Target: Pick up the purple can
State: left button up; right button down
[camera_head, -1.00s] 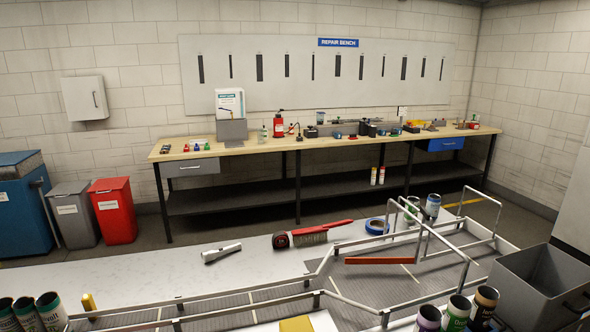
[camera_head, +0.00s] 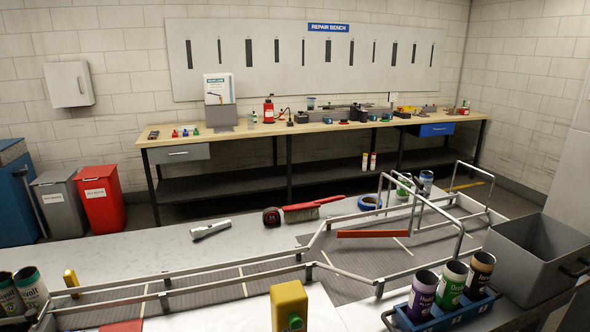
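The purple can (camera_head: 422,295) stands upright in a blue holder (camera_head: 440,318) at the lower right. It is the leftmost of three cans there, beside a green can (camera_head: 451,283) and a dark, brown-topped can (camera_head: 478,273). Its open top faces up and nothing touches it from above. Neither of my grippers shows in the head view.
A railed conveyor (camera_head: 330,280) crosses the worktable, with a red bar (camera_head: 374,234) over it. A grey bin (camera_head: 540,257) stands right of the cans. A yellow block (camera_head: 289,306) is at front centre. Flashlight (camera_head: 210,229), brush (camera_head: 301,214) and tape roll (camera_head: 370,202) lie behind.

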aim_at(425, 283)
jog(key=i+l, duration=0.1)
jog(key=l, duration=0.8)
jog(key=i+l, duration=0.15)
jog(key=l, duration=0.3)
